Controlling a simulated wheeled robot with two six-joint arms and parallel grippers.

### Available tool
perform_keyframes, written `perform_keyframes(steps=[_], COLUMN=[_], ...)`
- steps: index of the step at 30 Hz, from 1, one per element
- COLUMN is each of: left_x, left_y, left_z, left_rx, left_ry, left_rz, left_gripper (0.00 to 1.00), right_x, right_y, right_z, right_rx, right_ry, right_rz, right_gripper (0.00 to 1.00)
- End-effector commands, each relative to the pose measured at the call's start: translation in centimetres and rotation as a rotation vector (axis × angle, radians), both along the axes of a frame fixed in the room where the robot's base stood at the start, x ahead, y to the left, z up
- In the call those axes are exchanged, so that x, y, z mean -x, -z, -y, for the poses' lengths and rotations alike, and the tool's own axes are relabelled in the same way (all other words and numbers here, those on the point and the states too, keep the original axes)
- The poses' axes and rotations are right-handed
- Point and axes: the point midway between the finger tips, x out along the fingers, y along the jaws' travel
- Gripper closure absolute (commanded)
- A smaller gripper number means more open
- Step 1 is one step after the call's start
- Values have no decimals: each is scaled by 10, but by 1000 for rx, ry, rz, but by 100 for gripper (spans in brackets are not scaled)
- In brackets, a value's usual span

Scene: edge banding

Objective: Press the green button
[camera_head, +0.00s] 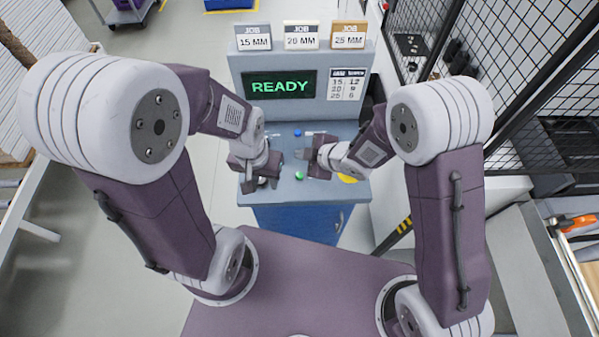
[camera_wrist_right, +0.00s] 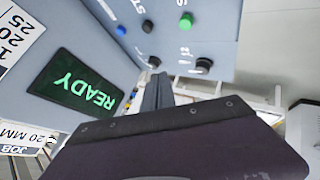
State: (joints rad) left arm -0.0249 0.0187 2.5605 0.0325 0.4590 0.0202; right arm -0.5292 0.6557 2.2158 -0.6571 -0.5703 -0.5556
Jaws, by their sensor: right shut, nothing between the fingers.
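The green button (camera_head: 299,175) sits on the grey panel of the console, between my two grippers in the head view. It also shows near the top of the right wrist view (camera_wrist_right: 186,20), uncovered. My right gripper (camera_head: 308,158) is shut and empty, above the panel to the upper right of the button. Its fingertips show together in the right wrist view (camera_wrist_right: 158,88), apart from the button. My left gripper (camera_head: 260,184) is over the panel's left part, left of the button. Its fingers are small and dark there, and I cannot tell their opening.
A blue button (camera_head: 297,132) and several black knobs (camera_wrist_right: 203,65) share the panel. The console display (camera_head: 279,85) reads READY. Three JOB cards (camera_head: 301,36) stand on top. Black mesh fencing (camera_head: 535,70) stands at right.

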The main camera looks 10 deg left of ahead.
Motion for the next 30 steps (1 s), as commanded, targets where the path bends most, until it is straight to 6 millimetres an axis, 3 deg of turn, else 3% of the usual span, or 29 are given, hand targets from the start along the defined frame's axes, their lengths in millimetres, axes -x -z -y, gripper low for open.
perform_keyframes(steps=[8,24,30], left_x=[0,0,0], left_y=[10,73,77], left_z=[0,0,0], left_rx=[0,0,0], left_ry=[0,0,0], left_rz=[0,0,0], left_gripper=[64,64,64], right_x=[0,0,-1], right_y=[11,85,89], right_z=[0,0,0], right_rx=[-1,0,-1], right_ry=[1,1,1], right_rz=[0,1,2], right_gripper=[100,100,100])
